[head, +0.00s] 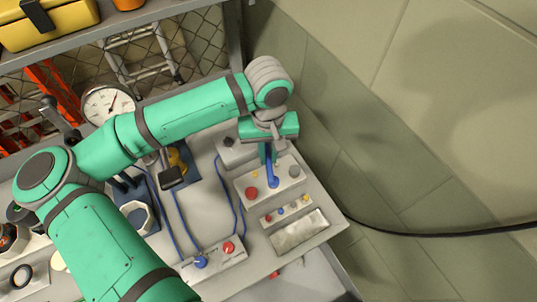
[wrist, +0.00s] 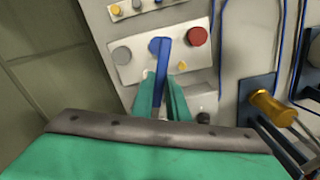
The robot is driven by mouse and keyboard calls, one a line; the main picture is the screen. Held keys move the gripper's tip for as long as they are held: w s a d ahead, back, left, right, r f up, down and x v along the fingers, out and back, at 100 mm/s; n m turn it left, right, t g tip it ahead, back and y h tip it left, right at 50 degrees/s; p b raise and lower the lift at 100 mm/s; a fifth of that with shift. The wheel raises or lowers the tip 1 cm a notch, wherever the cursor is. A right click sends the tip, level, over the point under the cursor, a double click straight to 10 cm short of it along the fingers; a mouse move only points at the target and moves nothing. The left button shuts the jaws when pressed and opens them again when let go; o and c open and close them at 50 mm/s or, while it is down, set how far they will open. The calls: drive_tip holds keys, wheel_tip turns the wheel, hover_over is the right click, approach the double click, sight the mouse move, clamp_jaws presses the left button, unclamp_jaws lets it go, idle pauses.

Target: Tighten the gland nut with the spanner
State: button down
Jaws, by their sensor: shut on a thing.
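My gripper (head: 268,158) is over the control box at the right of the bench. In the wrist view its green fingers (wrist: 163,98) are shut on a slim blue bar (wrist: 164,70). The bar also shows in the head view (head: 270,172). Its far end meets or overlaps a round blue part on the box face; I cannot tell whether they are joined. I cannot tell whether this bar is the spanner. A pale hexagonal ring (head: 140,216) sits on a dark blue fixture at the left; I cannot tell whether it is the gland nut.
The control box (head: 290,192) has a red button (head: 252,191) and a grey knob. A small button strip (head: 285,210) and a grey tray (head: 299,233) lie in front. Blue cables cross the bench. A yellow-handled tool (wrist: 272,106) stands beside the box. A pressure gauge (head: 107,103) is behind my arm.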

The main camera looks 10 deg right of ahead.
sight(267, 149)
drive_tip(key=shift+w, duration=1.5)
idle(0.4)
drive_tip(key=shift+w+f, duration=0.1)
drive_tip(key=shift+f, duration=0.6)
idle(1.5)
drive_tip(key=shift+f, duration=0.15)
drive_tip(key=shift+d+f, duration=0.1)
drive_tip(key=shift+f, duration=0.15)
idle(1.0)
